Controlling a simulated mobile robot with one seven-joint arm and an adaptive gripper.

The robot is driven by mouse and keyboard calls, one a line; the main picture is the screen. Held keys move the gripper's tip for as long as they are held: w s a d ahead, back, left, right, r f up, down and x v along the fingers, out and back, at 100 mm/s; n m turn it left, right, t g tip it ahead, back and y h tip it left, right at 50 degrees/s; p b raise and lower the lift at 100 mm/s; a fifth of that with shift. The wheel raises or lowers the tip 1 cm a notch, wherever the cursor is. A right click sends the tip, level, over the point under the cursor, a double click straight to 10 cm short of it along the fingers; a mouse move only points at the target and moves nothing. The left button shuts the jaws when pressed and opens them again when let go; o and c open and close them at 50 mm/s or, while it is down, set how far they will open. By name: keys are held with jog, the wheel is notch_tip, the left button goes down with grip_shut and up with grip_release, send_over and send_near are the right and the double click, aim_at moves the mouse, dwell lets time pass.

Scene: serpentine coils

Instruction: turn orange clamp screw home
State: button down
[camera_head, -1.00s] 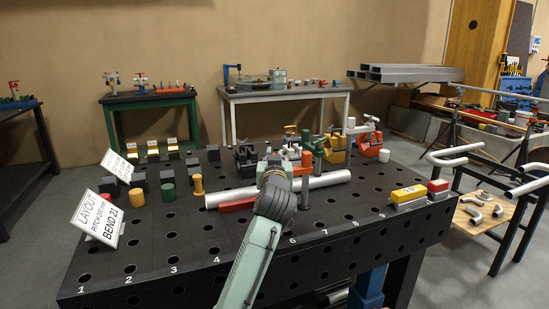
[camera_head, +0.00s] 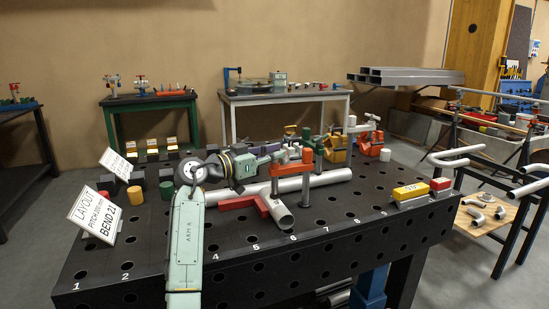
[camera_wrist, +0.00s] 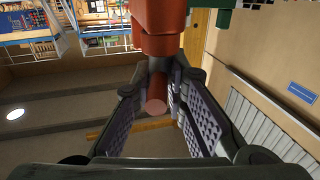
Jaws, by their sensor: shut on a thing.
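The orange clamp (camera_head: 291,168) stands over the silver pipe on the dark perforated table, on a grey post. My gripper (camera_head: 277,151) reaches it from the left, level with its upper part. In the wrist view the orange clamp (camera_wrist: 158,22) fills the top middle. Its round orange-red screw (camera_wrist: 157,92) points toward the camera, with its end face showing between the jaws. My gripper, also in the wrist view (camera_wrist: 160,78), has its textured pads on both sides of the screw and is shut on it. The thread is hidden.
The long silver pipe (camera_head: 330,179) lies across the table, with a red block (camera_head: 240,203) and an open pipe end (camera_head: 283,221) in front. A green clamp (camera_head: 315,147) stands just right of the orange one. A yellow block (camera_head: 410,191) sits farther right.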

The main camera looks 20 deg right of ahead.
jog(key=m+g+p, duration=0.1)
jog(key=g, duration=0.1)
jog(key=shift+r+m+g+h, duration=0.15)
jog(key=shift+m+g+h, duration=0.15)
jog(key=shift+m, duration=0.1)
jog(key=shift+m+g+p, duration=0.9)
jog(key=shift+m+g, duration=0.1)
jog(key=shift+g, duration=0.6)
jog(key=shift+m+g+p, duration=0.3)
jog(key=shift+g, duration=0.2)
jog(key=shift+f+m+g, duration=0.3)
jog(key=shift+f+g, duration=0.05)
jog(key=shift+g, duration=0.15)
jog(key=c, duration=1.6)
grip_release()
jog(key=shift+r, duration=0.1)
jog(key=shift+w+a, duration=0.2)
jog(key=shift+a, duration=1.05)
jog(key=shift+w+a, duration=0.15)
jog(key=shift+a, duration=1.05)
jog(key=shift+w+a, duration=0.2)
jog(key=shift+a, duration=1.05)
jog(key=shift+o, duration=0.2)
